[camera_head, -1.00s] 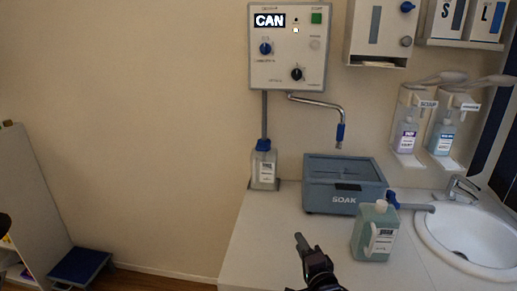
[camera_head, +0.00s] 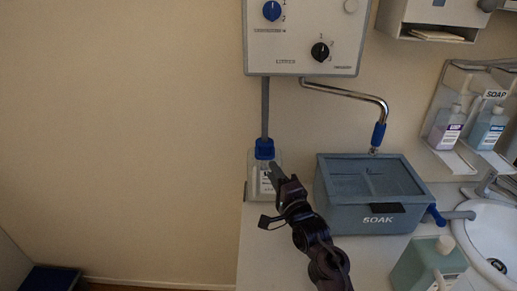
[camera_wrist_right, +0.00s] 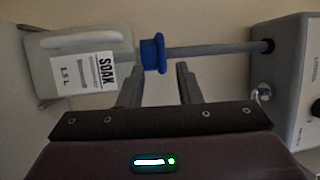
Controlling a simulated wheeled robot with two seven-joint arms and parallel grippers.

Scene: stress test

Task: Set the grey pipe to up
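The grey pipe (camera_head: 265,105) runs straight down from the wall unit to a clear canister (camera_head: 252,180). A blue collar (camera_head: 264,148) sits at its lower end, at the canister's mouth. In the right wrist view the pipe (camera_wrist_right: 215,49) lies sideways, with the blue collar (camera_wrist_right: 152,54) beside the canister (camera_wrist_right: 75,55). My right gripper (camera_head: 279,178) is in front of the canister, just below the collar, and partly hides its label. In the wrist view its two fingers (camera_wrist_right: 159,84) are apart, with nothing between them. My left gripper is not in view.
The wall unit (camera_head: 300,60) with knobs is above. A bent chrome spout (camera_head: 355,94) hangs over the grey SOAK box (camera_head: 370,220), right of my gripper. A green bottle (camera_head: 415,268) and the sink (camera_head: 490,235) are farther right. The wall at left is clear.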

